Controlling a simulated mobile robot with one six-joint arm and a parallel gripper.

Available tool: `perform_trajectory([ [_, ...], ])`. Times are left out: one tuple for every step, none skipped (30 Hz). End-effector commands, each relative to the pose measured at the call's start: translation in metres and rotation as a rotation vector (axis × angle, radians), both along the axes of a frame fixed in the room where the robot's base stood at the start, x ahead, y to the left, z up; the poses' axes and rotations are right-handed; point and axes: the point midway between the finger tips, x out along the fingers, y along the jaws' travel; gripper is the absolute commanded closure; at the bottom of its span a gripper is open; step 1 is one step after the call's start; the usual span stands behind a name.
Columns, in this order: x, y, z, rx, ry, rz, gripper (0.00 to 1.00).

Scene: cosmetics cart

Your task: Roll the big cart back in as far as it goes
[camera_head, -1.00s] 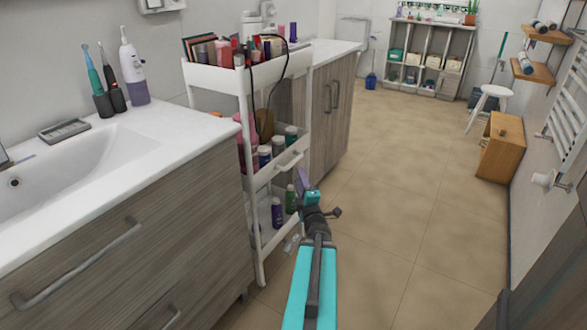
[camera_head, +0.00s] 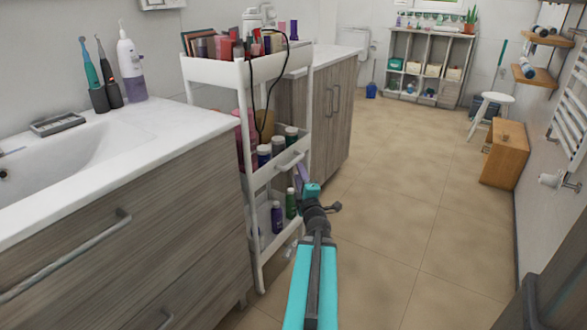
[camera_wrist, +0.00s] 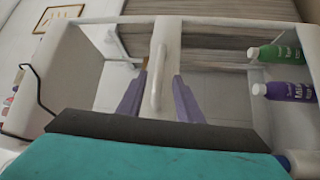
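The big cart (camera_head: 277,66) is a slim white three-tier trolley. In the head view it stands between two wood-fronted cabinets, its front end jutting past the left cabinet's front. Its white handle (camera_head: 291,161) is on the middle tier and shows as an upright bar in the wrist view (camera_wrist: 158,75). My gripper (camera_head: 303,176) is at this handle. In the wrist view its two purple fingers (camera_wrist: 158,92) are apart, one on each side of the bar, with gaps visible. How deep the bar sits between them is unclear.
The cart carries cosmetics, with green (camera_wrist: 275,54) and purple (camera_wrist: 285,91) bottles near my gripper in the wrist view. A black cable (camera_head: 262,100) hangs from the top tier. The left cabinet (camera_head: 140,235) stands close to the cart. Tiled floor (camera_head: 400,170) is clear to the right.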

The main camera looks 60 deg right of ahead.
Motion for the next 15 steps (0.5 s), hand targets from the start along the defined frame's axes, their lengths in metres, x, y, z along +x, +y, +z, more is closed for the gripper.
perform_trajectory([
  [0.005, -0.006, 0.001, -0.001, -0.001, 0.001, 0.67],
  [0.007, -0.008, 0.001, -0.001, -0.001, 0.002, 0.67],
  [0.010, -0.011, 0.002, -0.001, -0.001, 0.002, 0.67],
  [0.012, -0.013, 0.002, 0.000, -0.001, 0.001, 0.67],
  [0.014, -0.015, 0.002, 0.000, -0.001, 0.001, 0.67],
  [0.017, -0.018, 0.003, 0.001, -0.001, 0.001, 0.67],
  [0.019, -0.020, 0.003, 0.001, -0.001, 0.001, 0.67],
  [0.020, -0.022, 0.003, 0.001, -0.001, 0.001, 0.67],
  [0.023, -0.024, 0.004, 0.001, -0.001, 0.001, 0.67],
  [0.025, -0.026, 0.004, 0.001, -0.001, 0.001, 0.67],
  [0.027, -0.028, 0.005, 0.000, -0.001, 0.001, 0.67],
  [0.029, -0.031, 0.005, 0.000, -0.001, 0.001, 0.67],
  [0.031, -0.033, 0.006, 0.000, -0.001, 0.001, 0.67],
  [0.033, -0.035, 0.006, 0.000, -0.001, 0.001, 0.67],
  [0.035, -0.038, 0.007, -0.001, -0.001, 0.000, 0.67],
])
